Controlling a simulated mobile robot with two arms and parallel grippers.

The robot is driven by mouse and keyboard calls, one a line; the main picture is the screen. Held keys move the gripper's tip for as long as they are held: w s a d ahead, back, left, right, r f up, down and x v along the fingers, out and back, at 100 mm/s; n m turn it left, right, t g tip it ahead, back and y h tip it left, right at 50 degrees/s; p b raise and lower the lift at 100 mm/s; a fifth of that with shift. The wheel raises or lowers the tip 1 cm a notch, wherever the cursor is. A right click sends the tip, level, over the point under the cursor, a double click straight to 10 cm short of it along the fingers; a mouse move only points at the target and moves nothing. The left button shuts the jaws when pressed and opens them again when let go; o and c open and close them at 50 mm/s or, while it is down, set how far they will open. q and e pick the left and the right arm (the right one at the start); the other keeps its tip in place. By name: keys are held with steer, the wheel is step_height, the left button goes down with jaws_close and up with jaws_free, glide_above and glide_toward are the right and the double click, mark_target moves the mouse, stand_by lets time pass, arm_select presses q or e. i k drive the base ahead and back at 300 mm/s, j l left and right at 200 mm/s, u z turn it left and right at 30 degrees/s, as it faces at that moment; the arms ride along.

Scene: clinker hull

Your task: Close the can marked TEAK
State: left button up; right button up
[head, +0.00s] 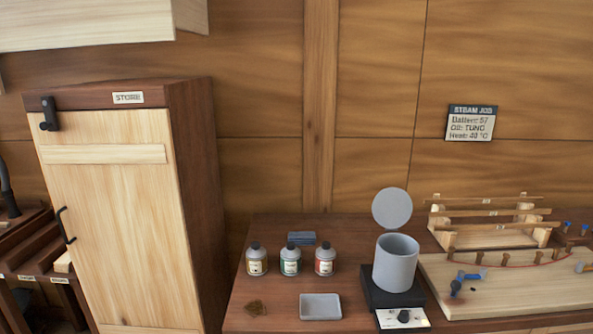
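Three small grey cans with dark tops stand in a row on the brown bench. The left can (256,260) has a cream label, the middle can (290,261) a green-and-white one, the right can (325,262) a red-and-white one. The lettering is too small to read, so I cannot tell which is marked TEAK. Each can seems to have a top on it; I cannot tell whether any is loose. Neither of my grippers is in view.
A grey pot (396,263) with a raised round lid (392,208) stands on a black heater (379,295). A grey tray (320,307), a brown patch (255,308) and a blue-grey block (301,238) lie near the cans. A wooden jig board (510,300) is right; a STORE cabinet (120,220) is left.

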mark_target(324, 259)
steer(key=i+l+u, duration=0.15)
steer(key=l+u, duration=0.25)
steer(key=l, duration=0.35)
steer(key=l+u, duration=0.35)
steer(key=l, duration=0.4)
steer(key=l+u, duration=0.4)
steer(key=l, duration=0.4)
